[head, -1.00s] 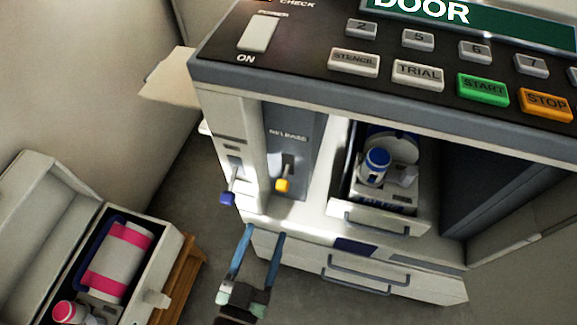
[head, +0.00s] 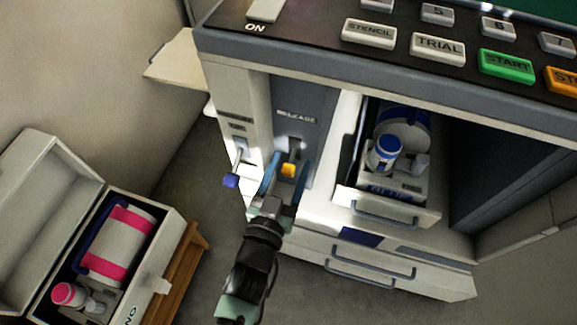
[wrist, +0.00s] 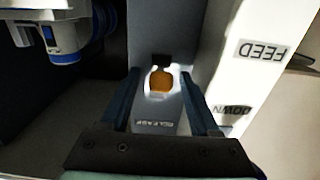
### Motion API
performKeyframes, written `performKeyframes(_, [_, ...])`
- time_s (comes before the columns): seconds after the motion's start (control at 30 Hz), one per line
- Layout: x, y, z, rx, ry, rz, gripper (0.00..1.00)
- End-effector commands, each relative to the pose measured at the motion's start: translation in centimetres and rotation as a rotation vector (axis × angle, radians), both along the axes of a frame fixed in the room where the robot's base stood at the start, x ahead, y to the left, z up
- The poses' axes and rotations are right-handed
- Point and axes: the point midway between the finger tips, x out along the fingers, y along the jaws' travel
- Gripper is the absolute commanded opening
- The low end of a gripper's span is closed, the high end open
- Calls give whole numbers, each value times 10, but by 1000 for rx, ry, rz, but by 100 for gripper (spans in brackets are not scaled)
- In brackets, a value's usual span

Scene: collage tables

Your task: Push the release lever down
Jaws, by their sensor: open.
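The release lever with its yellow-orange knob (head: 288,170) sticks out of a grey panel labelled RELEASE (head: 297,116) on the machine's front. It also shows as an orange knob (wrist: 162,80) in the wrist view, below a dark slot. My gripper (head: 285,172) is open, with its blue fingers on either side of the knob in the head view. In the wrist view the fingers (wrist: 165,95) flank the knob with gaps on both sides. I cannot tell whether either finger touches the lever.
A blue-knobbed lever (head: 231,180) is just left of my gripper. An open drawer (head: 385,190) with a blue-capped bottle (head: 384,153) is at the right. An open case (head: 165,215) with a pink-banded drum (head: 116,243) stands at lower left. The button panel (head: 400,42) overhangs above.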

Motion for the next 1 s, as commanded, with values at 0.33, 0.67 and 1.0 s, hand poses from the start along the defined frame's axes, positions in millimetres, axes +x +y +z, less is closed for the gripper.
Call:
performKeyframes(0.33, [0, 0, 0, 0, 0, 0, 39])
performKeyframes(0.67, [0, 0, 0, 0, 0, 0, 0])
performKeyframes(1.0, [1, 0, -8, -20, -60, 1, 0])
